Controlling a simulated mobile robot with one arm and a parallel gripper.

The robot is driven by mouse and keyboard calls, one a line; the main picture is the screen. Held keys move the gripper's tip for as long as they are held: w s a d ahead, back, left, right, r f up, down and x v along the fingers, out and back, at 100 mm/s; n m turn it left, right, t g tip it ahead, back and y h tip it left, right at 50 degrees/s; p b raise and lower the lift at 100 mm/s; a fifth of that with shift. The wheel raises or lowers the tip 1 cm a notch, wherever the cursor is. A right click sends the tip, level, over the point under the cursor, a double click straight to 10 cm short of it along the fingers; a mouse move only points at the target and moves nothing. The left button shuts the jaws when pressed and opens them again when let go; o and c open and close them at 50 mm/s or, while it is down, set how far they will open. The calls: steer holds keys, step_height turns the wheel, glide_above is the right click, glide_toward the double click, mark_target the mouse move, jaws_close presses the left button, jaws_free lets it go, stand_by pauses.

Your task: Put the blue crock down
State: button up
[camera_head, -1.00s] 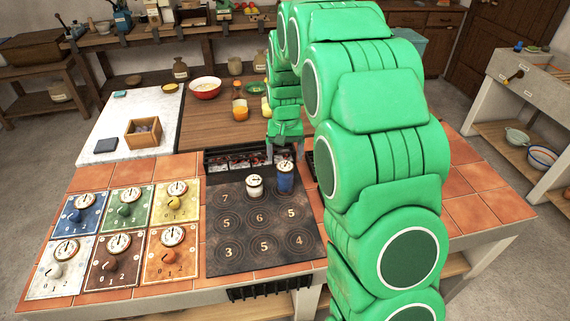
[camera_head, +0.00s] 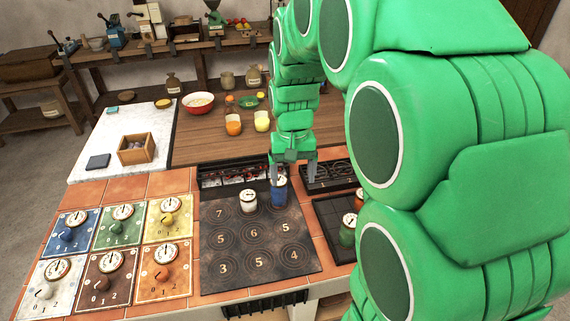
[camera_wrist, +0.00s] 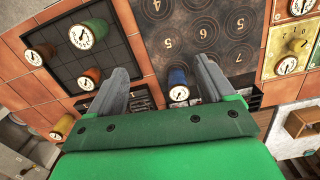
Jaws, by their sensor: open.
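The blue crock (camera_head: 279,194) stands upright on the dark hotplate (camera_head: 233,283), at its back right, with a white dial on top. My gripper (camera_head: 292,178) is open above and slightly right of it in the head view, its left finger overlapping the crock's top edge. In the wrist view the blue crock (camera_wrist: 178,78) shows between my spread fingers (camera_wrist: 163,82), nearer the right one. I cannot tell whether a finger touches it. The ring under the crock is hidden.
A white crock (camera_head: 248,201) stands close left of the blue one. A dark gridded tray (camera_head: 330,213) at right holds a green crock (camera_wrist: 88,35) and others. Several coloured dial panels (camera_head: 117,228) lie left. The hotplate's front rings are bare.

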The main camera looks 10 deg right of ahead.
steer(key=s+r+n+g, duration=0.1)
steer(key=s+r, duration=0.1)
steer(key=s, duration=2.6)
steer(key=shift+s+d+r, duration=0.2)
steer(key=shift+s+d, duration=0.05)
steer(key=shift+s, duration=0.05)
steer(key=shift+o, duration=0.5)
